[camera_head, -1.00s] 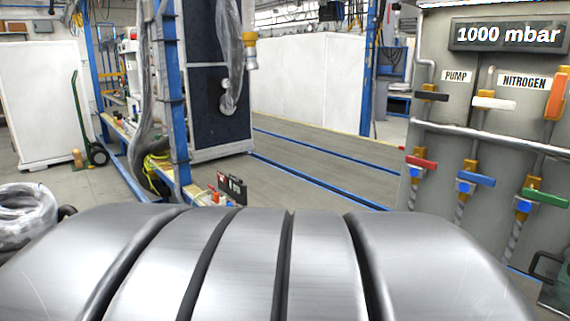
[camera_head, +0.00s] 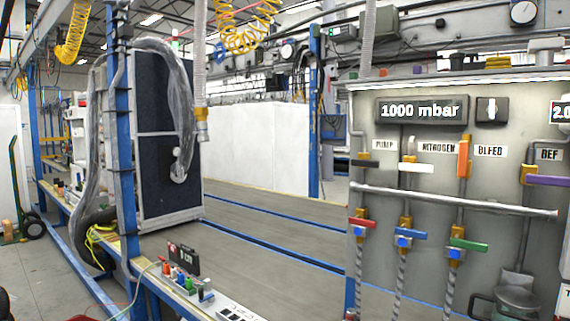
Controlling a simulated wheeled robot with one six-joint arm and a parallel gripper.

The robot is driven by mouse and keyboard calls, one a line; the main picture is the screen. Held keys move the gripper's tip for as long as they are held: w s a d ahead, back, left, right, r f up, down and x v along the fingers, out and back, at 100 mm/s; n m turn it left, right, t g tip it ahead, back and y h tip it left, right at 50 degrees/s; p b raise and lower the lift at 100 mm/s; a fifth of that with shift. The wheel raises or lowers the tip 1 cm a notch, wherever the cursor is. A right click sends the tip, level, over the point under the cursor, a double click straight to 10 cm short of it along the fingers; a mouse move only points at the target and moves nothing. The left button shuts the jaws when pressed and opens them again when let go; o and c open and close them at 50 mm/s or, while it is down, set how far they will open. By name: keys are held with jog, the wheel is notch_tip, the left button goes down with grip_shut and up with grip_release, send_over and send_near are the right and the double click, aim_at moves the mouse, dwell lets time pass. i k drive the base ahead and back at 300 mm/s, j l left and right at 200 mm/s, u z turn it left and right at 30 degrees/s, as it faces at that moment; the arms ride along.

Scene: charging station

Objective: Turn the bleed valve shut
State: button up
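The grey valve panel (camera_head: 470,240) stands at the right in the head view. The BLEED label (camera_head: 490,151) is on it, just right of an orange valve handle (camera_head: 463,158) that stands upright, in line with its pipe. To its left are a white handle (camera_head: 416,168) by the NITROGEN label and a black handle by the PUMP label; both lie level. A purple handle (camera_head: 548,180) by the REF label also lies level. The panel display (camera_head: 422,111) reads 1000 mbar. My gripper is not in view.
Below a horizontal pipe (camera_head: 450,200) are red, blue and green handles (camera_head: 468,244). A low bench with small tools and a power strip (camera_head: 230,306) is at front centre. A blue post (camera_head: 124,150) stands left.

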aim_at(463, 154)
jog(key=z, duration=1.45)
